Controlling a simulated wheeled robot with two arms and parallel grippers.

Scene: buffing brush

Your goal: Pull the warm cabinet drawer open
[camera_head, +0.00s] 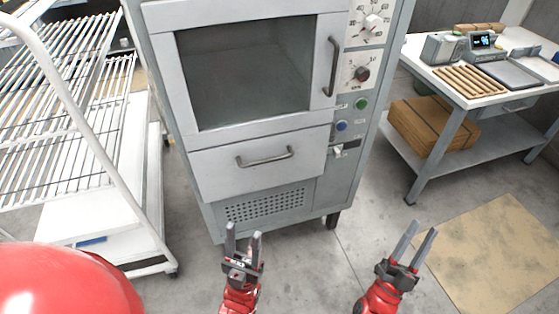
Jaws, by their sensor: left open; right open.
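The grey warm cabinet (199,182) stands ahead with a glass-windowed door (245,78) above and a drawer (225,178) below it. The drawer looks shut, its front flush with the cabinet. A horizontal bar handle (265,160) is on the drawer front. My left gripper (243,236) is open and empty, below the drawer handle in the picture and in front of the vent grille. My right gripper (416,240) is open and empty, right of the cabinet over the floor. Neither gripper touches the cabinet.
A white wire rack trolley (128,180) stands left of the cabinet. A worktable (480,97) at the right bears a scale (483,42) and a row of sticks, with cardboard (428,125) on its lower shelf. A tan mat (490,250) lies on the floor at right.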

